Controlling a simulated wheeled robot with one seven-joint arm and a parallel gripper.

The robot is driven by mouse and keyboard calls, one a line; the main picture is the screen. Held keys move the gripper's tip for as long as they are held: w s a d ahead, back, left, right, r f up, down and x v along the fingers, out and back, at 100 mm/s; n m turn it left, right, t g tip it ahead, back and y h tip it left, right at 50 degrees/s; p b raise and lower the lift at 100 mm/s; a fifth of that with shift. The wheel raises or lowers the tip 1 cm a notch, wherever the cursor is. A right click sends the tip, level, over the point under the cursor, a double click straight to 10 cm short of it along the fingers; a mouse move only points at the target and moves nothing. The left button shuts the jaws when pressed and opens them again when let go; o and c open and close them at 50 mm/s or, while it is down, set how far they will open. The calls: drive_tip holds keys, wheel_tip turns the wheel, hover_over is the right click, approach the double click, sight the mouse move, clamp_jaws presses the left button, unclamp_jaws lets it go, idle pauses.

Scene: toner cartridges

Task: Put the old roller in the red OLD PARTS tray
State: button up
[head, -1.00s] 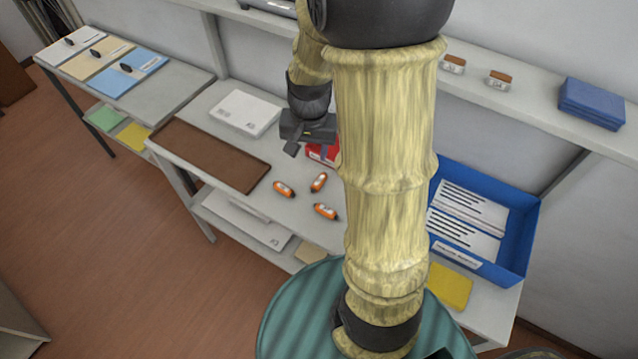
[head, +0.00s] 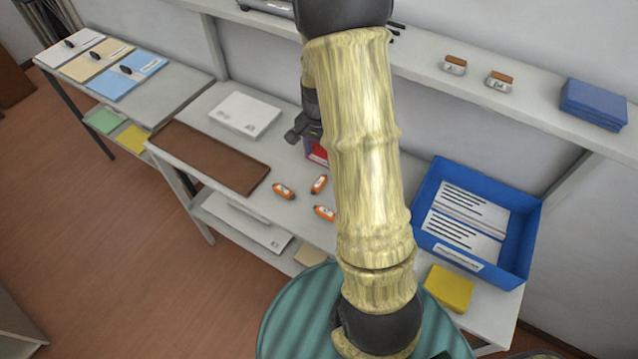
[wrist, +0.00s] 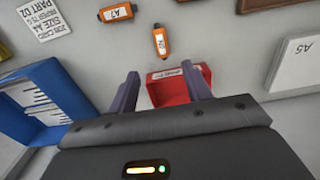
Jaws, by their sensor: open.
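The red tray (wrist: 172,91) lies on the table below my gripper (wrist: 160,72) in the wrist view, with a pale label on its edge. Only a small red part of the tray (head: 317,153) shows beside my arm in the head view. My gripper (head: 298,133) is open, with its fingers apart over the tray and nothing seen between them. I cannot make out a roller in either view. Much of the tray's inside is hidden by the fingers and the gripper body.
Orange cartridges (head: 284,191) lie on the table in front of the tray. A white A5 box (head: 244,114), a brown tray (head: 208,157) and a blue bin (head: 528,225) with white packets surround the space. A shelf (head: 540,82) runs behind.

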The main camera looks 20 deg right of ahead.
hover_over(319, 182)
wheel_tip(319, 182, down, 8)
drive_tip(key=shift+r, duration=0.25)
drive_tip(key=shift+f+p, duration=0.15)
drive_tip(key=shift+p, duration=0.15)
drive_tip(key=shift+w+f+p, duration=0.15)
drive_tip(key=shift+f+p, duration=0.35)
drive_tip(key=shift+f, duration=1.95)
drive_tip(key=c, duration=0.4)
clamp_jaws()
